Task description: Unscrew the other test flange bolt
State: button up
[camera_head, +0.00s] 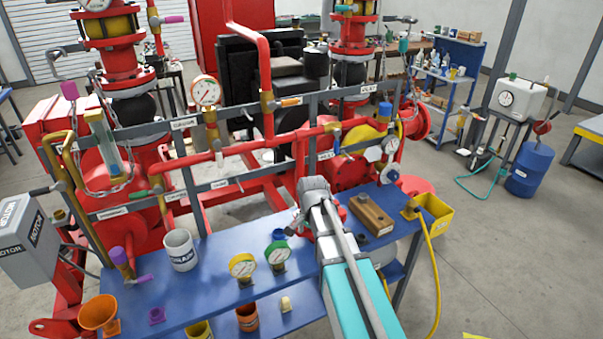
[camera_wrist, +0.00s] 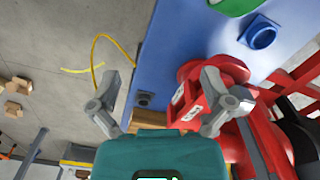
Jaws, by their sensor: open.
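My gripper (camera_wrist: 166,98) is open, with its two grey fingers spread wide and nothing between the tips. Red flanged pipework (camera_wrist: 214,72) with white labels shows beside and beyond the right finger, at the bench edge. I cannot tell for sure that it is the test flange, and no bolt can be made out on it. In the head view my arm reaches over the blue bench (camera_head: 215,268) toward the red skid and hides this spot.
A wooden block (camera_head: 372,213) lies right of my arm, and a yellow bin (camera_head: 436,217) hangs at the bench's right end. A yellow hose (camera_head: 434,265) hangs down.

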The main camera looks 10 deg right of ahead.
jog(key=w+r+m+p, duration=0.9)
jog(key=w+r+m, duration=0.1)
jog(key=w, duration=0.4)
jog(key=shift+a+r+m+p, duration=0.2)
jog(key=shift+r+m+p, duration=0.1)
jog(key=shift+m, duration=0.6)
jog(key=shift+f, duration=0.1)
notch_tip(320, 180, down, 14)
jog(key=b, duration=1.4)
jog(key=shift+r, duration=0.2)
jog(key=c, duration=1.2)
jog(key=shift+s, duration=0.1)
